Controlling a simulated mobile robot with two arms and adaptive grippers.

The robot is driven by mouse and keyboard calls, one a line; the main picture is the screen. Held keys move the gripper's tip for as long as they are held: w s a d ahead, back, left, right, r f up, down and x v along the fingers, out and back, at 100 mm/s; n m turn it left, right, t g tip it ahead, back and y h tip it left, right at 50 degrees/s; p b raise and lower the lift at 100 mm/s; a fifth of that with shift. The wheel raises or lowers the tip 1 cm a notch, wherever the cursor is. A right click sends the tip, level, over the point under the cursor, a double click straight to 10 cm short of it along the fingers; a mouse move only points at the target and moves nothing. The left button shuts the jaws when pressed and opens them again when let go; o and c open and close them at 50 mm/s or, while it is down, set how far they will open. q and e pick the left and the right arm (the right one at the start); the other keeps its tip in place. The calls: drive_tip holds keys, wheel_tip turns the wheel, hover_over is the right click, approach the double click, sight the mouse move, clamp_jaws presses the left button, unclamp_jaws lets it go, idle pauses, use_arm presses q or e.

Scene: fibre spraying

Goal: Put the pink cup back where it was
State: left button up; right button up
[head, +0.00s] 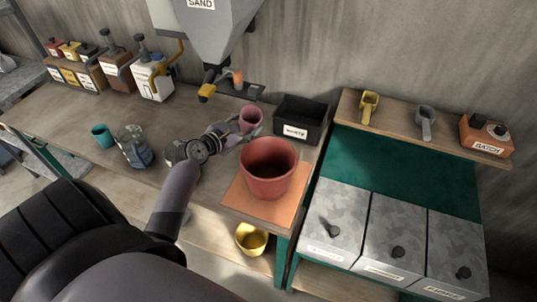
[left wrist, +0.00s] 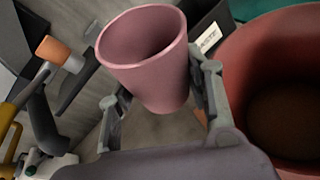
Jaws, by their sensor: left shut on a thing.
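The pink cup (head: 251,117) is held by my left gripper (head: 240,130) above the workbench, behind and left of the large red pot. In the left wrist view the pink cup (left wrist: 150,60) sits between the two fingers of my left gripper (left wrist: 160,100), tilted in that picture, and the part of its inside that shows looks empty. My right gripper is in neither view.
The red pot (head: 268,168) stands on an orange mat (head: 237,196) close by. A black waste bin (head: 300,118) is behind it. The sand hopper (head: 215,35) hangs above. A teal cup (head: 102,136) and a glass jug (head: 134,148) stand left.

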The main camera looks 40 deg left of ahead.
use_arm(q)
drive_tip(key=shift+w+a+r+n+h, duration=0.2)
drive_tip(key=shift+a+r+n+h, duration=0.1)
drive_tip(key=shift+a+r+n, duration=0.1)
drive_tip(key=shift+a+f+n+g+h, duration=0.3)
drive_tip(key=shift+a+f+n+g, duration=0.1)
drive_tip(key=shift+a+n, duration=0.25)
drive_tip(key=shift+w+a+f+n+g+h, duration=0.15)
drive_tip(key=shift+n+h, duration=0.15)
drive_tip(key=shift+n, duration=0.15)
drive_tip(key=shift+a+f+n+g+h, duration=0.1)
drive_tip(key=shift+n+g+h, duration=0.05)
drive_tip(key=shift+n+h, duration=0.2)
